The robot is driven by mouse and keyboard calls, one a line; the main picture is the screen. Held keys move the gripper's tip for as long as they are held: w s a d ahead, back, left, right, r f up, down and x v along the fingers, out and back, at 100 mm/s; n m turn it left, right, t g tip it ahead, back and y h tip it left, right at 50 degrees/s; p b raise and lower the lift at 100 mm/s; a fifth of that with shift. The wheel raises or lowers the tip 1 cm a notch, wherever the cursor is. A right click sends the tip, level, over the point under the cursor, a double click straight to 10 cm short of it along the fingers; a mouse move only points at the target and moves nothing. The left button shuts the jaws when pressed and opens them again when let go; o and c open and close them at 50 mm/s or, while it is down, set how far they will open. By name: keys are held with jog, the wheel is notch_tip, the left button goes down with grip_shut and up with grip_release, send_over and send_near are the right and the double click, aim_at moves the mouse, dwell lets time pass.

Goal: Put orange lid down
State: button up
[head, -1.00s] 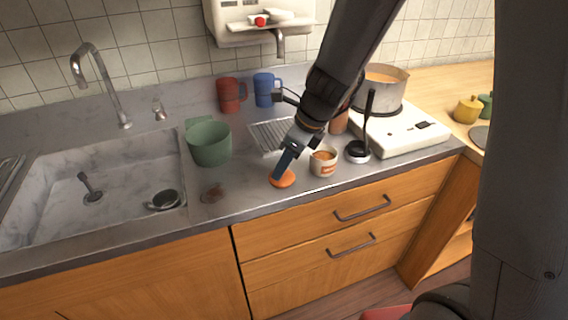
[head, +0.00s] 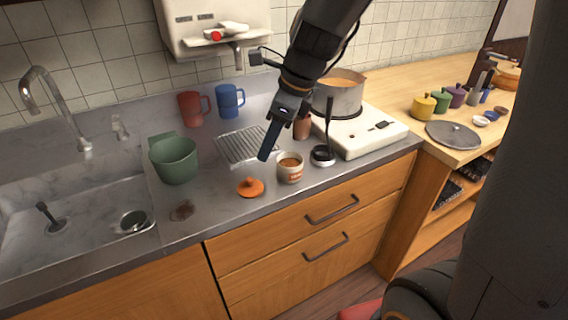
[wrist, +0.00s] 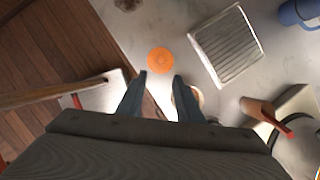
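The orange lid (head: 250,187) lies on the grey counter, knob up, near the front edge, left of a small white cup with brown contents (head: 290,168). It also shows in the wrist view (wrist: 160,60), ahead of the fingers. My gripper (head: 266,154) is above the counter, up and to the right of the lid and apart from it. In the wrist view my gripper (wrist: 162,78) has its two fingers spread with nothing between them.
A green pot (head: 174,160) stands left, beside the sink. A metal rack (head: 243,146) lies behind the lid. A hot plate (head: 365,134) bears a pot (head: 338,97) at right. A brown stain (head: 182,210) marks the counter left of the lid, with bare counter between.

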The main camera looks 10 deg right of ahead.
jog(key=s+d+f+n+h, duration=0.2)
jog(key=s+d+f+n, duration=0.2)
jog(key=n, duration=0.7)
jog(key=s+d+f+n+g+h, duration=0.1)
jog(key=s+d+f+n, duration=0.3)
jog(key=n, duration=0.8)
jog(key=s+d, duration=0.2)
jog(key=s, duration=0.2)
jog(key=shift+f+g+h, duration=0.3)
jog(key=shift+f+h, duration=0.05)
jog(key=shift+h, duration=0.05)
